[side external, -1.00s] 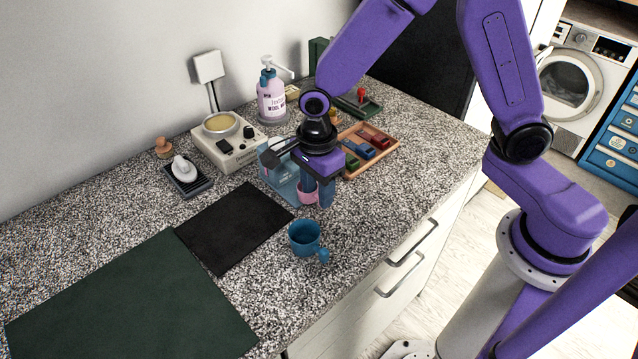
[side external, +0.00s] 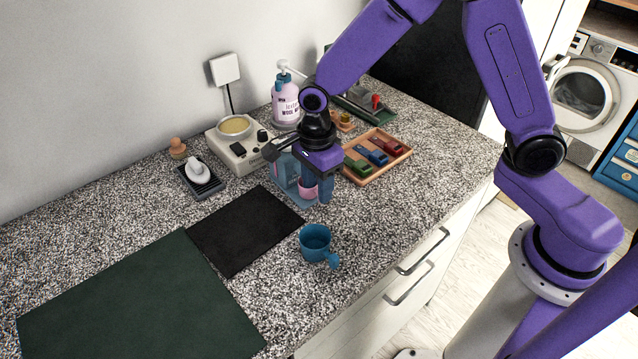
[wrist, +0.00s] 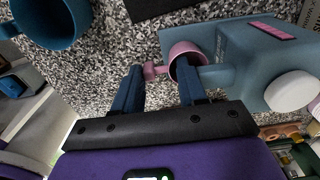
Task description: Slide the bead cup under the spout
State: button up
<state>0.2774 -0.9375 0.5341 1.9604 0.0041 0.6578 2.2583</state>
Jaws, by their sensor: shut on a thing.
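The small pink cup (side external: 306,189) is at the front of the blue-grey dispenser (side external: 281,177). In the wrist view the cup (wrist: 187,50) shows its open mouth, with its handle pointing left. Whether the cup is centred under the spout cannot be told. In the side view my gripper (side external: 318,190) partly hides both.
A blue mug (side external: 315,242) stands in front of my gripper. A wooden tray (side external: 391,163) with several coloured blocks lies to the right. A white device (side external: 236,152), a pump bottle (side external: 286,104) and a dark mat (side external: 244,232) are behind and left. The right-front counter is clear.

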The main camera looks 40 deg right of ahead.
aim_at(316, 192)
dwell(0.5)
jog(key=o, duration=1.1)
jog(key=shift+r+n, duration=0.6)
jog(key=shift+r, duration=8.05)
jog(key=s+d+f+n, duration=0.2)
jog(key=s+d+n, duration=0.2)
jog(key=s+n, duration=0.4)
jog(key=s+d+f+n, duration=0.2)
jog(key=s+d+n, duration=0.2)
jog(key=s+n, duration=0.4)
jog(key=s+d+f+n, duration=0.2)
jog(key=s+d+n, duration=0.2)
jog(key=s+n, duration=0.4)
jog(key=shift+s+d+f+n, duration=0.1)
jog(key=shift+d+n, duration=0.1)
jog(key=shift+n, duration=1.25)
jog(key=shift+s+d+f+n, duration=0.1)
jog(key=shift+d+n, duration=0.05)
jog(key=shift+n, duration=1.3)
